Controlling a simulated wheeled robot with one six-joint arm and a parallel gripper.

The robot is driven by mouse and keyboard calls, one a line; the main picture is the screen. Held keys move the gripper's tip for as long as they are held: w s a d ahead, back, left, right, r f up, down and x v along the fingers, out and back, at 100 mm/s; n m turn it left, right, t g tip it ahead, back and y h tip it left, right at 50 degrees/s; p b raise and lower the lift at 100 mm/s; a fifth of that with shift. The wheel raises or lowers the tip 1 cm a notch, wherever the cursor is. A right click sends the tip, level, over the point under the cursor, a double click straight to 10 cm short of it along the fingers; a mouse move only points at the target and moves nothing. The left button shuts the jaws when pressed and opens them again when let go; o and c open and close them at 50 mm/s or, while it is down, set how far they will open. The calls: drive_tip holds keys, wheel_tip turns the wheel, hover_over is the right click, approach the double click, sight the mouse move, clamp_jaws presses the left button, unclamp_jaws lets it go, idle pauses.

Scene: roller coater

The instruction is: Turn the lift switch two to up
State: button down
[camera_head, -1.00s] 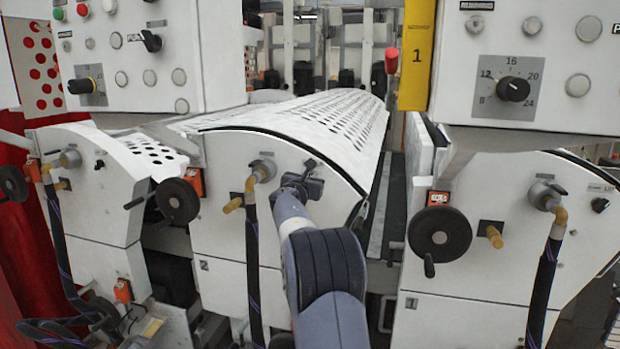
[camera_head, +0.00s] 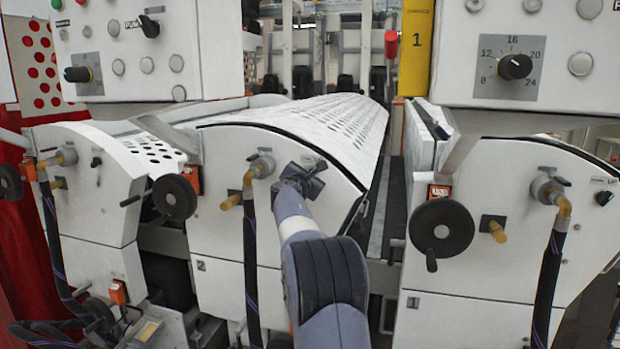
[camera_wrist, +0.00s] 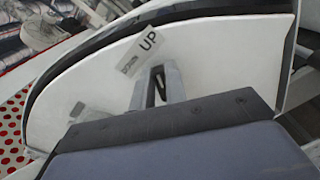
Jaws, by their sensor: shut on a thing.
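The lift switch (camera_wrist: 158,88) shows in the wrist view as a small dark piece between my two fingers, on the white curved end panel (camera_wrist: 215,55). A label reading "UP" (camera_wrist: 143,55) sits just above it. My gripper (camera_wrist: 156,88) is shut on the switch; its wide grey body covers the lower half of that view. In the head view my gripper (camera_head: 312,172) is at the upper right of the middle machine unit's panel (camera_head: 225,230), which is marked "2". The switch is hidden there behind my gripper.
A hose fitting (camera_head: 260,168) with a hanging black hose is left of my gripper. Handwheels (camera_head: 175,197) and (camera_head: 441,229) flank the unit. Unit 1 on the right has its own dark switch (camera_head: 603,198) by an "UP" label. Control boxes overhang both sides.

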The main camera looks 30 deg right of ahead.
drive_tip(key=c, duration=1.4)
unclamp_jaws()
drive_tip(key=shift+c, duration=0.2)
drive_tip(key=shift+a, duration=0.1)
drive_tip(key=b+v, duration=0.4)
drive_tip(key=v, duration=0.6)
drive_tip(key=shift+s+a+b, duration=0.25)
drive_tip(key=shift+b, duration=0.05)
drive_tip(key=p+x, duration=0.4)
drive_tip(key=x, duration=0.5)
drive_tip(key=shift+w+d+r, duration=0.1)
drive_tip(key=shift+w+d, duration=0.15)
drive_tip(key=shift+d, duration=0.05)
drive_tip(key=shift+w+d+p, duration=0.4)
drive_tip(key=shift+p, duration=0.05)
